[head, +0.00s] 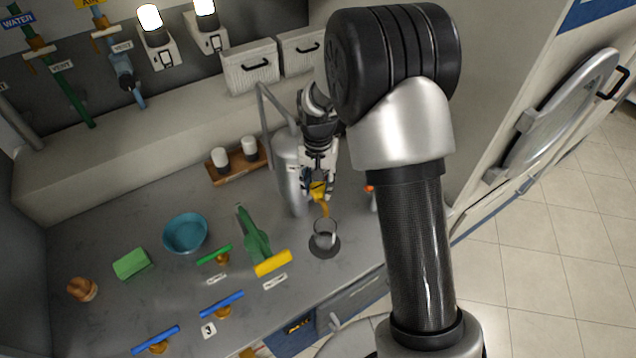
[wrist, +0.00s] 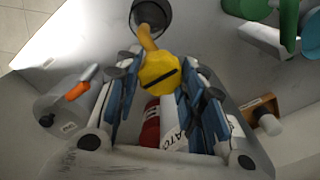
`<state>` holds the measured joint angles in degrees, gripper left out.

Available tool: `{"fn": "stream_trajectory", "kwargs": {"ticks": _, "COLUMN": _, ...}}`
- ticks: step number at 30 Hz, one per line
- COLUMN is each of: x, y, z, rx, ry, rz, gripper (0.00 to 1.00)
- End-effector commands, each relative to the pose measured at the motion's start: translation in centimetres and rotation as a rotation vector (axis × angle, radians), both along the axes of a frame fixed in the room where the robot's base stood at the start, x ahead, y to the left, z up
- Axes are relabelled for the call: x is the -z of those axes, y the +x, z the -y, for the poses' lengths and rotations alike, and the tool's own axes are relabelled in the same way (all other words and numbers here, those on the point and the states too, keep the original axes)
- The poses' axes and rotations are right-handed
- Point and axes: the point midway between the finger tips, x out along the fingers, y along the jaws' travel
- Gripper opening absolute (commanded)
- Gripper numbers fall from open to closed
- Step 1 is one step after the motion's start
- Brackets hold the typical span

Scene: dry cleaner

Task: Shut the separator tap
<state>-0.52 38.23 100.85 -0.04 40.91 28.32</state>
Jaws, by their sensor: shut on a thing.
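The separator tap (head: 320,190) is yellow, with a curved spout, at the front of a grey metal cylinder (head: 291,170). In the wrist view the tap (wrist: 160,72) shows a faceted yellow knob with a dark slot across its face. My gripper (head: 319,178) is shut on the knob. In the wrist view my gripper (wrist: 160,82) has one finger on each side of it. The spout points at a metal cup (head: 324,238), which also shows in the wrist view (wrist: 151,14). I cannot tell whether liquid flows.
A teal bowl (head: 185,233) is further left. An orange-tipped item (wrist: 78,90) is close by the gripper.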

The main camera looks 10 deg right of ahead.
Motion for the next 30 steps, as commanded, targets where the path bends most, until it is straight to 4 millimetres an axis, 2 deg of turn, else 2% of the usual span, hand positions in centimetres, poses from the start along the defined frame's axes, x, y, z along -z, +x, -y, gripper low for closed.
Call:
{"fn": "stream_trajectory", "kwargs": {"ticks": 9, "x": -0.05, "y": 0.07, "z": 0.00, "rx": 0.004, "ry": 0.001, "rz": 0.002, "gripper": 0.13}}
{"fn": "stream_trajectory", "kwargs": {"ticks": 10, "x": -0.05, "y": 0.07, "z": 0.00, "rx": 0.004, "ry": 0.001, "rz": 0.002, "gripper": 0.38}}
{"fn": "stream_trajectory", "kwargs": {"ticks": 18, "x": -0.02, "y": 0.02, "z": 0.00, "rx": 0.002, "ry": 0.001, "rz": 0.000, "gripper": 0.56}}
{"fn": "stream_trajectory", "kwargs": {"ticks": 30, "x": -0.45, "y": 0.05, "z": -0.01, "rx": 0.002, "ry": 0.000, "rz": 0.001, "gripper": 0.57}}
